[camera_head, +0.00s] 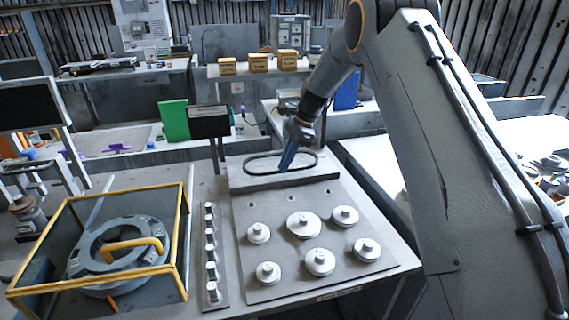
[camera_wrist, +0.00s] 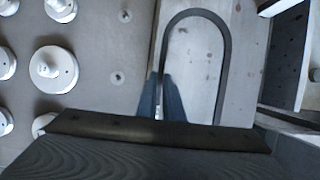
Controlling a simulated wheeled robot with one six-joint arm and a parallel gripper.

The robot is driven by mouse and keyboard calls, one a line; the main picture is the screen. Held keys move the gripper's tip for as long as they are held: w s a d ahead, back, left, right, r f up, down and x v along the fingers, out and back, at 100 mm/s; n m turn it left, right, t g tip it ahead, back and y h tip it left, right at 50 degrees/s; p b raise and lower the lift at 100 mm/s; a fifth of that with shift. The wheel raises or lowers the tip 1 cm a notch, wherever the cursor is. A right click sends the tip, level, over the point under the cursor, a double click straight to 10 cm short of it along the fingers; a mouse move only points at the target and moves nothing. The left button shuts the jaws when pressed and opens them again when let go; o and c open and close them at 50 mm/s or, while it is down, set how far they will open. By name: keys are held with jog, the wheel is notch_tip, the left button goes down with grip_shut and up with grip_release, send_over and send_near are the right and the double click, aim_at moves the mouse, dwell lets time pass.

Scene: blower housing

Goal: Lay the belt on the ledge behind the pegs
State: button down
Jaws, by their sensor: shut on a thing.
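The belt (camera_head: 317,158) is a thin dark oval loop lying flat at, or just above, the pale ledge (camera_head: 290,181) at the back of the peg plate. The wrist view shows the far part of the belt (camera_wrist: 228,70) as a rounded arch over the ledge (camera_wrist: 195,62). My gripper (camera_head: 285,167) points down and is shut on the belt's near long side. In the wrist view its blue fingers (camera_wrist: 160,88) pinch that side, and my gripper's body hides the rest of the loop. I cannot tell whether the belt touches the ledge. Several white round pegs (camera_head: 303,225) stand in front on the plate.
A strip of small pegs (camera_head: 211,255) lies left of the plate (camera_head: 245,285). A yellow-edged case (camera_head: 185,235) with a grey ring housing (camera_head: 118,250) stands further left. A small black screen (camera_head: 209,121) rises behind, left of the ledge.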

jog(key=shift+f+b, duration=0.35)
jog(key=shift+f, duration=0.6)
dwell(0.8)
jog(key=c, duration=1.8)
grip_release()
jog(key=shift+r, duration=0.15)
jog(key=shift+r+p, duration=1.55)
jog(key=shift+r, duration=2.1)
